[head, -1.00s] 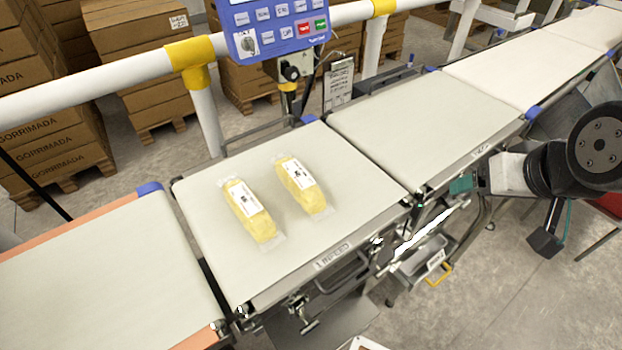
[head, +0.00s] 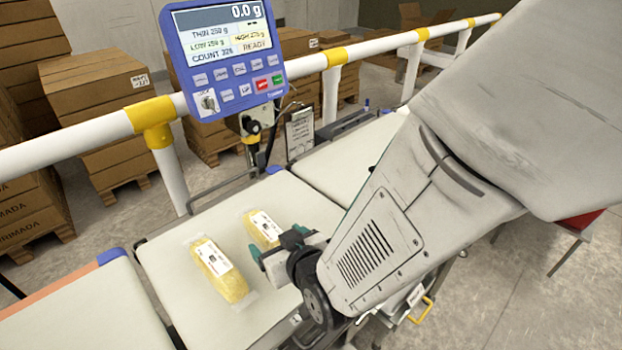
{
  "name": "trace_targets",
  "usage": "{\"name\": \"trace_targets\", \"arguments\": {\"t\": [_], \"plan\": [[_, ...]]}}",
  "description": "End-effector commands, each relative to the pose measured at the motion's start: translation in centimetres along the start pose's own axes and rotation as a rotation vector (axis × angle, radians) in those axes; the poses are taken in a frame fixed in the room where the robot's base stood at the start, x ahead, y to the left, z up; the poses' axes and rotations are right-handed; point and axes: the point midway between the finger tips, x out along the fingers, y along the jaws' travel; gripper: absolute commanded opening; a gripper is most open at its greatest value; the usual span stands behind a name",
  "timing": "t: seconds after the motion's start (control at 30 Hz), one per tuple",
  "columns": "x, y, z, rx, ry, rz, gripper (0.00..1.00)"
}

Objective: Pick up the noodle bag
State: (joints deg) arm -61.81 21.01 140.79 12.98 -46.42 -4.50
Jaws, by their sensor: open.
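Two yellow noodle bags with white labels lie flat on the pale infeed belt (head: 172,262). The left noodle bag (head: 219,268) is in full view. The right noodle bag (head: 262,228) is partly hidden behind my gripper (head: 276,247). My gripper has teal fingertips, is open and holds nothing. It is over the belt at the near side of the right bag. I cannot tell whether the fingertips touch that bag.
A blue control panel (head: 229,56) reading 0.0 g stands behind the belt. A white guard rail (head: 90,132) with yellow joints runs along the back. Another belt (head: 82,312) lies at left. Stacked cartons (head: 97,90) stand behind the rail.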

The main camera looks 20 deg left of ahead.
Motion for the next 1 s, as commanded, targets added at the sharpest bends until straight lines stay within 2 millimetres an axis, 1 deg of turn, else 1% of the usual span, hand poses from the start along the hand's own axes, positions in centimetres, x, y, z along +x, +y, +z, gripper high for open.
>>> {"name": "trace_targets", "arguments": {"t": [0.03,0.1,0.2,0.3,0.5,0.53,0.57,0.6,0.67,0.7,0.73,1.0], "plan": [[0.9,0.0,0.2,0.000,-0.002,0.001,0.78],[2.0,0.0,0.3,0.000,-0.002,0.001,0.78],[3.2,0.0,0.2,0.001,-0.002,0.001,0.78],[3.8,0.0,0.2,0.001,-0.002,0.001,0.78],[3.9,0.0,0.2,0.001,-0.002,0.000,0.78],[3.9,0.0,0.2,0.001,-0.002,0.000,0.75],[3.9,0.0,0.2,0.001,-0.002,0.000,0.67],[3.9,0.0,0.2,0.001,-0.002,0.000,0.56],[3.9,0.0,0.2,0.001,-0.002,0.000,0.39],[3.9,0.0,0.2,0.001,-0.002,0.000,0.28],[3.9,0.0,0.2,0.001,-0.002,0.000,0.21],[3.8,0.0,0.1,0.001,-0.002,0.000,0.21]]}}
